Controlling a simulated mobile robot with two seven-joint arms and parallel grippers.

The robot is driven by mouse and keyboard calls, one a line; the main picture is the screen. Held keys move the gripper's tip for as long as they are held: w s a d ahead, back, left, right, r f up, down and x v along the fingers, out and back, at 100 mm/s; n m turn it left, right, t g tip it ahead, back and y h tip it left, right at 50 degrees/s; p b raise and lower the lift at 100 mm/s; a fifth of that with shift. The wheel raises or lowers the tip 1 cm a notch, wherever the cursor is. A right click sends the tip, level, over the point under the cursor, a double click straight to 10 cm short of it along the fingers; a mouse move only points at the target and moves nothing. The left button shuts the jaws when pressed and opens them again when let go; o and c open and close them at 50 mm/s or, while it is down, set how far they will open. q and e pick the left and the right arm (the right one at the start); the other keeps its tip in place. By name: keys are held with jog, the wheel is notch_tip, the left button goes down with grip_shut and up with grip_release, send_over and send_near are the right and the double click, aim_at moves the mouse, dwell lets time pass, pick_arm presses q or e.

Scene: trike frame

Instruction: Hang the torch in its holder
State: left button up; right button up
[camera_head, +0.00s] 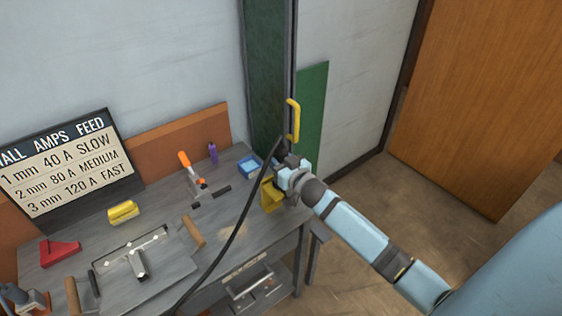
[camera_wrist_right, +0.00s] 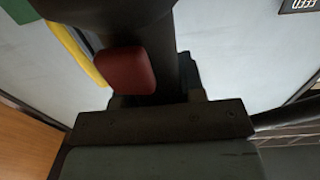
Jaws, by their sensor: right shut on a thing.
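My right gripper (camera_head: 286,168) is shut on the torch, at the right end of the bench. In the right wrist view the torch (camera_wrist_right: 150,30) is a dark body with a red trigger (camera_wrist_right: 124,70), between the jaws. In the head view the gripper mostly hides the torch, and its black cable (camera_head: 236,234) hangs down to the left. A yellow bracket (camera_head: 268,196) is at the bench corner, partly behind the gripper. I cannot tell which is the holder.
The grey bench (camera_head: 170,222) carries a yellow block (camera_head: 123,212), a red angled piece (camera_head: 60,252), an orange-handled tool (camera_head: 186,164), a blue box (camera_head: 250,166) and a metal tee piece (camera_head: 135,258). The green post (camera_head: 266,80) stands behind. Floor at right is clear.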

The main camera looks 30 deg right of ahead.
jog(key=shift+f+b, duration=0.3)
jog(key=shift+f, duration=0.05)
dwell(0.7)
jog(key=o, duration=1)
jog(key=shift+f, duration=0.1)
jog(key=s+b, duration=0.1)
jog(key=s, duration=1.3)
jog(key=s+a+f+n+g+y+p, duration=0.1)
jog(key=s+a+f+g+p, duration=0.2)
jog(key=s+a, duration=0.5)
jog(key=s+a+f+n+g+y+p, duration=0.1)
jog(key=s+a+f+g+p, duration=0.2)
jog(key=s+a+f+p, duration=0.2)
jog(key=s+a, duration=0.3)
jog(key=s, duration=0.1)
jog(key=shift+a+n+g+y, duration=0.25)
jog(key=shift+n+g+y, duration=0.05)
jog(key=shift+g, duration=0.1)
